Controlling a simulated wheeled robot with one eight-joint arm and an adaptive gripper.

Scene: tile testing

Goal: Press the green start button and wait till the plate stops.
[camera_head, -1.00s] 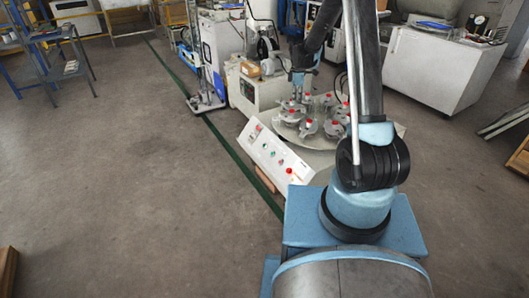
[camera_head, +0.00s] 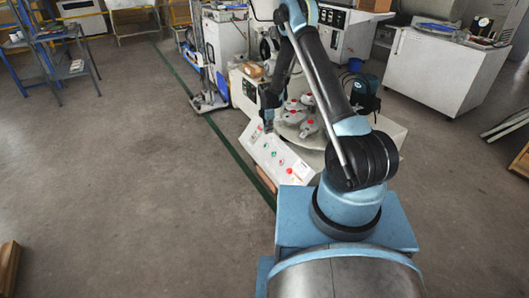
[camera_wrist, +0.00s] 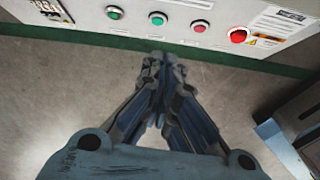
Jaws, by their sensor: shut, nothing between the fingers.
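The white control panel (camera_head: 272,163) slopes at the front of the machine. In the wrist view the panel (camera_wrist: 90,8) crosses the top, with two green buttons, a left one (camera_wrist: 114,13) and a right one (camera_wrist: 158,19), then a small red button (camera_wrist: 199,26) and a larger red knob (camera_wrist: 238,35). I cannot read which green one is start. My gripper (camera_wrist: 163,62) is shut and empty, its tips below the right green button in the picture, apart from it. In the head view my gripper (camera_head: 268,118) is by the panel's upper left. The round plate (camera_head: 308,138) carries several grey red-topped holders, partly hidden by my arm.
A tall white-blue cabinet (camera_head: 222,58) stands behind the machine. A white cabinet (camera_head: 435,70) stands at the right. The floor (camera_head: 120,190) left of the green line is mostly clear. A dark green pump-like device (camera_head: 364,92) stands beyond my arm.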

